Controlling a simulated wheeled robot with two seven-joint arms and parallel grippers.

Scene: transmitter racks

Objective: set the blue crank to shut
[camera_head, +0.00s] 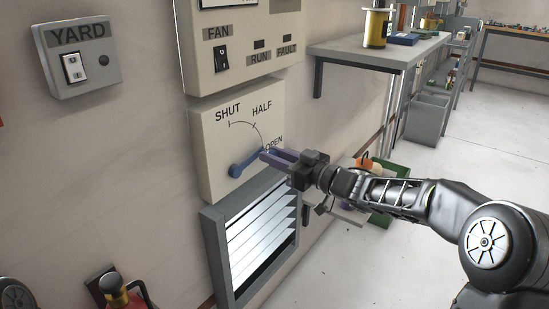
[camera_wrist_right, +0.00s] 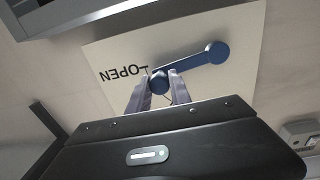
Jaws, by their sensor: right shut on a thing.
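The blue crank (camera_head: 246,162) is on a cream panel (camera_head: 217,178) with an arc marked SHUT, HALF and OPEN. Its arm points up and right, toward OPEN. In the right wrist view the crank (camera_wrist_right: 190,62) runs from its round hub to a knob at its free end. My right gripper (camera_head: 268,156) reaches in from the right and is shut on the crank's knob (camera_wrist_right: 158,81), which sits between the fingertips. The fingers partly hide the knob in the head view. My left gripper is not in view.
A louvred vent (camera_head: 258,247) is below the panel, and a FAN switch box (camera_head: 240,47) is above it. A YARD switch box (camera_head: 77,58) is on the wall at left. A red extinguisher (camera_head: 137,294) stands low left. A grey bench (camera_head: 372,50) juts out at right.

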